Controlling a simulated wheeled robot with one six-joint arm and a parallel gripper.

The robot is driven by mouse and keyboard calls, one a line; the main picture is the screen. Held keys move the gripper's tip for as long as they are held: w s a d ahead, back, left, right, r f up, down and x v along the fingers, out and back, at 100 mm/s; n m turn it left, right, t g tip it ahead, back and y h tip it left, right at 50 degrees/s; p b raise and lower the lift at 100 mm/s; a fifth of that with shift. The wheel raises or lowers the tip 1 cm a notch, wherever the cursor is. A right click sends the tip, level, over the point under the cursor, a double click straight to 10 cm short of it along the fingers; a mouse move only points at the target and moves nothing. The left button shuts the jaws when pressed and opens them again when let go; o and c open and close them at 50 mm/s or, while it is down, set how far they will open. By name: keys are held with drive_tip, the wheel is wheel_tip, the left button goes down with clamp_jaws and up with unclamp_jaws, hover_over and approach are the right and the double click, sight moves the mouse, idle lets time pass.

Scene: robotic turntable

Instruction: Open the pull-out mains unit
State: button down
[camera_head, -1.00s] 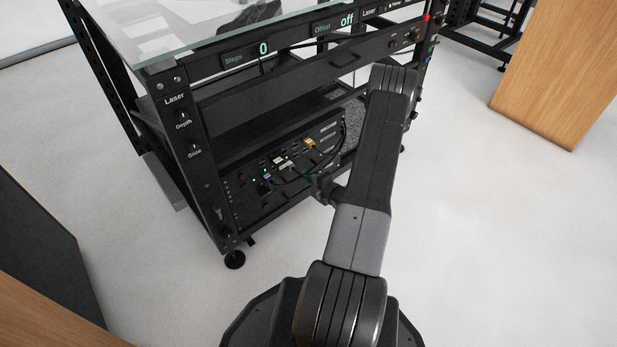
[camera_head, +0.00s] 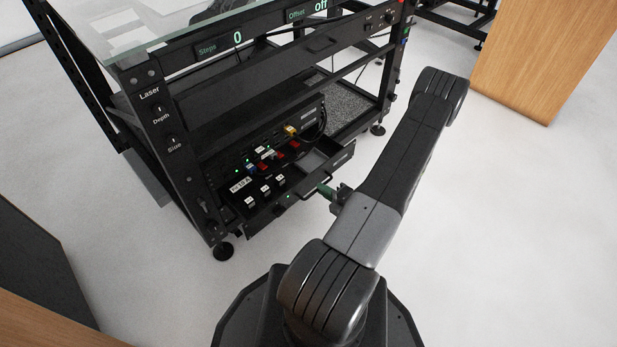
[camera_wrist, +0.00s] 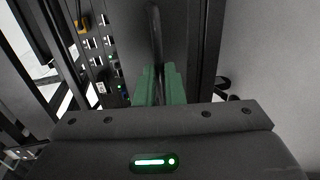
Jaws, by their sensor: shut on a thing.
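The pull-out mains unit (camera_head: 325,163) is a black drawer low in the rack, standing out from the rack front. White plugs or switches, red parts and a white label show in it, with a tray-like compartment at its right. My gripper (camera_head: 327,191) is at its front. In the wrist view my gripper's green fingers (camera_wrist: 159,86) are shut on the dark bar handle (camera_wrist: 155,35), which runs up between them. The fingertips partly hide the handle.
The black rack (camera_head: 180,150) has a glass top and display panels. Above the drawer is a unit with cables and lit ports (camera_head: 268,152). A wooden cabinet (camera_head: 540,60) stands at the right. Pale floor (camera_head: 510,230) is clear at the right and front.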

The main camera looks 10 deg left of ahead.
drive_tip(key=f+v, duration=0.2)
drive_tip(key=v, duration=0.7)
drive_tip(key=shift+s+d, duration=0.1)
drive_tip(key=shift+d, duration=0.05)
drive_tip(key=c, duration=1.5)
unclamp_jaws()
drive_tip(key=p+v, duration=0.4)
drive_tip(key=v, duration=0.9)
drive_tip(key=shift+s+d, duration=0.2)
drive_tip(key=shift+d, duration=0.1)
drive_tip(key=shift+b+x, duration=1.85)
drive_tip(key=shift+x, duration=5.1)
